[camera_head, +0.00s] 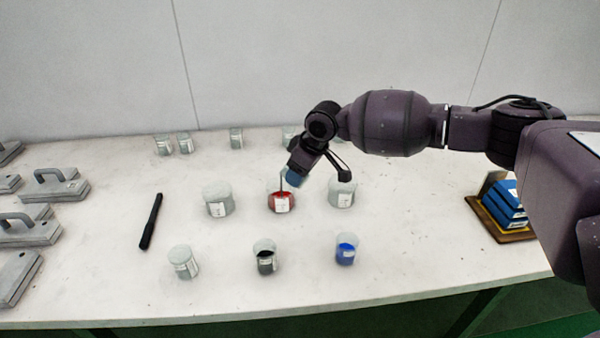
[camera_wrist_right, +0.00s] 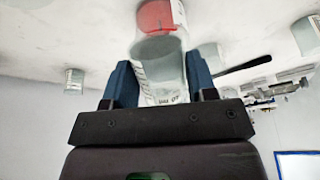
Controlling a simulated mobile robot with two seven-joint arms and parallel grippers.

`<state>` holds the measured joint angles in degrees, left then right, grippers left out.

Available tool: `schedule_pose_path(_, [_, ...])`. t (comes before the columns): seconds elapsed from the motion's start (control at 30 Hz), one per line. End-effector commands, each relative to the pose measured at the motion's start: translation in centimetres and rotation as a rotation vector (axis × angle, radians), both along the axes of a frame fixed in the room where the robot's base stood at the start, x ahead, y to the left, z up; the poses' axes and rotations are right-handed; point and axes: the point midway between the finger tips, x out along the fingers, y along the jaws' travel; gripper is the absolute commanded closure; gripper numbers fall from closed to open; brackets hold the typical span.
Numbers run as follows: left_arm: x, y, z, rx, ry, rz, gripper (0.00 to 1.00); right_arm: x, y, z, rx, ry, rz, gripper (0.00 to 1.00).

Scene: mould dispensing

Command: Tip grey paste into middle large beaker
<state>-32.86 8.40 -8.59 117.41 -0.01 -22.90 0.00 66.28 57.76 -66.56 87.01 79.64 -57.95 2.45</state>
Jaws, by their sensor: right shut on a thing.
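The middle large beaker (camera_head: 283,202) stands in the middle row with red content and a white label on its front. My right gripper (camera_head: 296,174) is just above it. The gripper is shut on a small clear beaker (camera_wrist_right: 160,72), held between its blue fingers in the right wrist view. In the head view the wrist and fingers mostly hide this beaker, and I cannot tell how much paste is in it. Red content (camera_wrist_right: 160,17) shows beyond its mouth in the wrist view. My left gripper is not in view.
Large beakers stand left (camera_head: 218,200) and right (camera_head: 341,192) of the middle one. In front are a greyish small beaker (camera_head: 183,262), a black-filled one (camera_head: 265,257) and a blue-filled one (camera_head: 346,249). A black pen-like stick (camera_head: 151,221) and grey moulds (camera_head: 55,187) lie left.

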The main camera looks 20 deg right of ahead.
Motion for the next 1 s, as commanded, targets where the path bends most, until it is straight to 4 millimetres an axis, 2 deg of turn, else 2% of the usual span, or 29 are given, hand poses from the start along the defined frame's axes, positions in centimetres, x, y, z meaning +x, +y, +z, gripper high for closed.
schedule_pose_path(0.27, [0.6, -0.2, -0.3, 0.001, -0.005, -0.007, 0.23, 0.4, 0.3, -0.2, -0.066, 0.080, 0.002, 0.72])
schedule_pose_path(0.43, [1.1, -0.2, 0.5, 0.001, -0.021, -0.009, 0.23, 0.7, 0.7, 0.0, -0.140, 0.168, 0.000, 0.73])
schedule_pose_path(1.0, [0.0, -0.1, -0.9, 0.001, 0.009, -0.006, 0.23, 1.5, 1.3, 0.2, -0.323, 0.388, 0.001, 0.73])
